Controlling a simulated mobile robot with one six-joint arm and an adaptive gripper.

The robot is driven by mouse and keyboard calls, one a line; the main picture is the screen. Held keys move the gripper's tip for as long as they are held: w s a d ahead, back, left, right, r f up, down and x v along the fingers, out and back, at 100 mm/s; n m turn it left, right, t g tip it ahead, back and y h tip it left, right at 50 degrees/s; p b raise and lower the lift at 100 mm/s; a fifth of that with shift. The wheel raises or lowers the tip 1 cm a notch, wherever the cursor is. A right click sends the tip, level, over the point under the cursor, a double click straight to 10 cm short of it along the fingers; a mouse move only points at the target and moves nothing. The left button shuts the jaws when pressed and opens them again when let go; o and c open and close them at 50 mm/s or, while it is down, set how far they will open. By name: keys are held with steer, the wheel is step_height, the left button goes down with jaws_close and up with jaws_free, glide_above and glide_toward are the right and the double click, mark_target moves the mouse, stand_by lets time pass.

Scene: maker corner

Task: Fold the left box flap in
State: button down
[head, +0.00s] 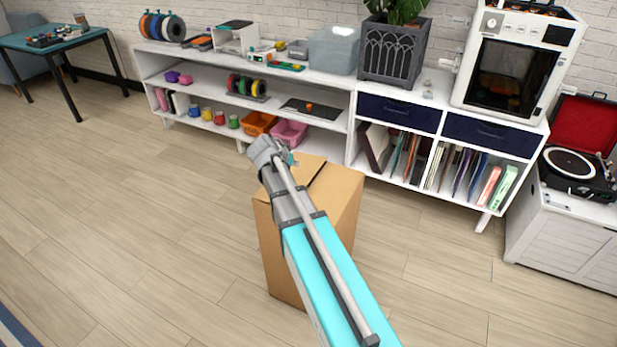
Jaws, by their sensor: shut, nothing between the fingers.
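A brown cardboard box (343,217) stands on the wooden floor in front of the low white shelf unit. A dark seam crosses its top, with a cardboard panel on the left (310,168) and a wider one on the right (338,187). Both look about flat, but my arm covers much of the left side, so the left flap's exact angle cannot be told. My gripper (291,159) is at the box's upper left, shut and empty. My wrist largely hides its fingers, and whether they touch the cardboard is unclear.
The white shelf unit (348,87) stands close behind the box, with orange (258,124) and pink (289,133) baskets on its lower shelf. A record player cabinet (562,237) is at the right. The floor left of the box is clear.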

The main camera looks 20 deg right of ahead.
steer(key=shift+f, duration=0.1)
steer(key=b, duration=0.8)
glide_above(310, 179)
steer(key=a, duration=0.2)
step_height(310, 179, down, 7)
steer(key=shift+d+f, duration=0.15)
steer(key=shift+s+d+f+b, duration=0.1)
steer(key=shift+s+f+b, duration=0.05)
steer(key=shift+f+b, duration=0.7)
steer(key=shift+s+f+b, duration=0.15)
steer(key=shift+f+b, duration=0.5)
steer(key=shift+f, duration=0.25)
steer(key=shift+s+d+f+b, duration=0.1)
steer(key=shift+s+f+b, duration=0.05)
steer(key=shift+f+b, duration=0.5)
steer(key=shift+r, duration=0.3)
steer(key=shift+r+p, duration=0.6)
steer(key=shift+p, duration=0.3)
steer(key=shift+r, duration=0.15)
